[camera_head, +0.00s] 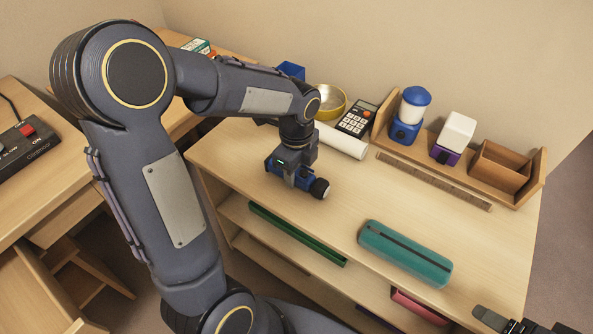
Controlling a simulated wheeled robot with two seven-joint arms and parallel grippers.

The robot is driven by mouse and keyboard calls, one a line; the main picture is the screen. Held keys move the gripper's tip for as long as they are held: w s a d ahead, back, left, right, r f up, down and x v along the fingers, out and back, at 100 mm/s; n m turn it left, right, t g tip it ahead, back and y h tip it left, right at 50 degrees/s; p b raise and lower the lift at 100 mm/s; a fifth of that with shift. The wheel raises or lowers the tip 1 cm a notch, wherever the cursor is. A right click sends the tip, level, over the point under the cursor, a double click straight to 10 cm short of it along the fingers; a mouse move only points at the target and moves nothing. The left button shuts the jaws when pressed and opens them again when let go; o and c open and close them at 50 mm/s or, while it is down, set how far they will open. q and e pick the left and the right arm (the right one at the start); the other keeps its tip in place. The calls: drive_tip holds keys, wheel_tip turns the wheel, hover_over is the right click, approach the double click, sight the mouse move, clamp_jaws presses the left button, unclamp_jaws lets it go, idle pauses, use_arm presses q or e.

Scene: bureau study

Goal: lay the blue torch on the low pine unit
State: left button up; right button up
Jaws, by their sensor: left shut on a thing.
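The low pine unit (400,194) is a pale wooden unit with open shelves below its top. My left gripper (291,178) reaches down over the left front part of this top. It is shut on the blue torch (303,184), whose round black head points right. The torch lies roughly level at the top's surface; I cannot tell whether it touches. The gripper hides part of its body. Part of my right gripper (497,321) shows at the bottom right edge, and its jaws are not clear.
A teal case (405,252) lies near the unit's front edge. The middle of the top is clear.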

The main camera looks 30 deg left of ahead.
use_arm(q)
drive_tip(key=shift+f, duration=0.15)
drive_tip(key=o, duration=1.1)
wheel_tip(320, 180, up, 12)
drive_tip(key=p, duration=0.4)
drive_tip(key=s+d+n+t+h, duration=0.2)
drive_tip(key=s+n, duration=0.6)
drive_tip(key=n, duration=0.2)
drive_tip(key=s+d+n+t+h, duration=0.1)
drive_tip(key=s+d+n+t, duration=0.1)
drive_tip(key=s+n, duration=0.7)
drive_tip(key=shift+r+n+t+h, duration=0.4)
drive_tip(key=shift+n+t, duration=0.4)
